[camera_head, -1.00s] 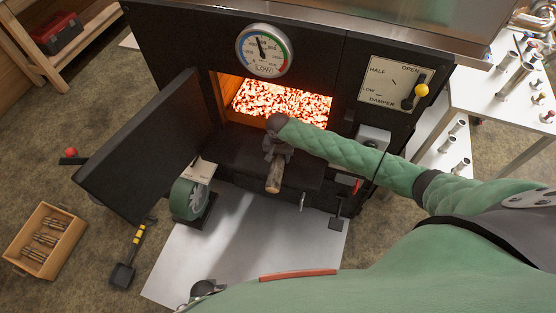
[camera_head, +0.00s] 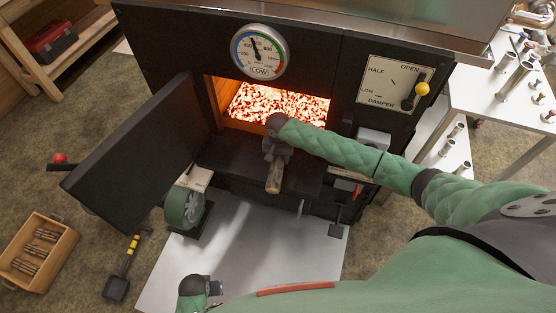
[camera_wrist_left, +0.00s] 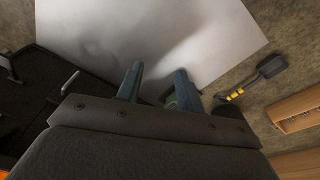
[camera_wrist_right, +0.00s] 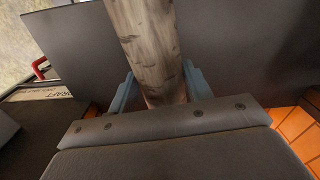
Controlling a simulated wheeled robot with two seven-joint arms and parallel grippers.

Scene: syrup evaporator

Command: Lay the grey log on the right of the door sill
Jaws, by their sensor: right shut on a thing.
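A grey-brown log (camera_head: 274,176) points towards me over the middle of the black door sill (camera_head: 312,172), in front of the glowing firebox opening (camera_head: 280,103). I cannot tell whether it touches the sill. My right gripper (camera_head: 276,150) is shut on the log. In the right wrist view the log (camera_wrist_right: 146,45) stands between the two blue-grey fingertips. My left gripper (camera_head: 214,287) is low in the head view, over the pale floor sheet. In the left wrist view its fingers (camera_wrist_left: 157,80) are apart with nothing held between them.
The black firebox door (camera_head: 135,150) stands open to the left. A green blower (camera_head: 184,206) sits below the sill's left end. A shovel (camera_head: 118,285) and a wooden crate (camera_head: 62,250) lie on the floor at left. A damper lever (camera_head: 420,90) is at upper right. The pale sheet (camera_head: 250,255) is largely clear.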

